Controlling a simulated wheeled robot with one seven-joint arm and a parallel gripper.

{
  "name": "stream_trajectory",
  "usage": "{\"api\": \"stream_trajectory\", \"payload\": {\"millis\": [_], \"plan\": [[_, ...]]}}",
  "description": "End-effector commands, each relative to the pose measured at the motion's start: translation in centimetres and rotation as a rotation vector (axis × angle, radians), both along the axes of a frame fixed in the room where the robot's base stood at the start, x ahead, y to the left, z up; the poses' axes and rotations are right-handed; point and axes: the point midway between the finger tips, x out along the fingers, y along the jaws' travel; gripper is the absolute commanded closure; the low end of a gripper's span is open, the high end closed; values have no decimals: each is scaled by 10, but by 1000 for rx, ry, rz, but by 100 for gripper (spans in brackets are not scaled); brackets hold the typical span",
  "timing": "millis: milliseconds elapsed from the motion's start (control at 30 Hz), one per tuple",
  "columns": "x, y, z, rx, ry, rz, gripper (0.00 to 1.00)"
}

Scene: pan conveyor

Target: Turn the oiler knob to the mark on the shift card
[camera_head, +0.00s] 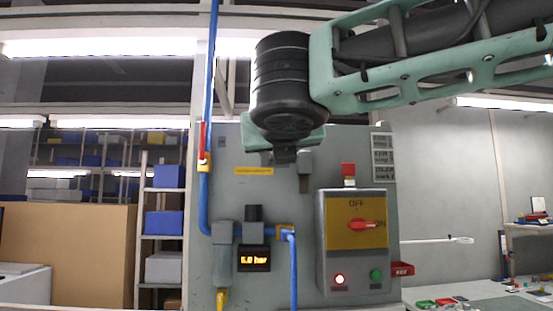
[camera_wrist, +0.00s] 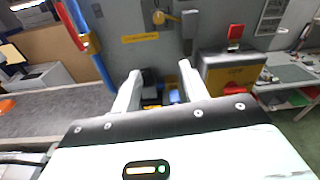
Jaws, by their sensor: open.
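My gripper (camera_wrist: 160,88) is open and empty in the wrist view, its two pale fingers apart in front of the grey panel. In the head view my wrist hangs before the panel's upper middle and hides part of it. The shift card (camera_head: 383,157) is a pale sheet with dark lines at the panel's upper right; its lines are too small to read surely. Air fittings sit lower left, with a grey unit (camera_head: 222,252), a black-topped part (camera_head: 253,214) and a "6.0 bar" display (camera_head: 254,260). I cannot tell surely which part is the oiler knob, or its setting.
A switch box (camera_head: 352,283) with a red OFF/ON handle (camera_head: 363,226) and red and green lamps stands at the panel's right. A blue hose (camera_head: 206,120) with a red lever (camera_head: 202,138) runs down the left. A bench (camera_head: 480,292) with bins stands right.

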Motion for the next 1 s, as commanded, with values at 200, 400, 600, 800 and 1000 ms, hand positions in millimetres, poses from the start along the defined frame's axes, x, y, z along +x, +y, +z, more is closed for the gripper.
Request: {"api": "stream_trajectory", "payload": {"millis": [200, 400, 600, 800, 1000], "plan": [[7, -1, 28, -86, -67, -6, 56], [39, -2, 28, -84, -64, -8, 56], [81, -4, 28, -84, -63, -6, 56], [122, -7, 28, -83, -62, -6, 56], [155, -8, 27, -83, -63, -4, 56]]}}
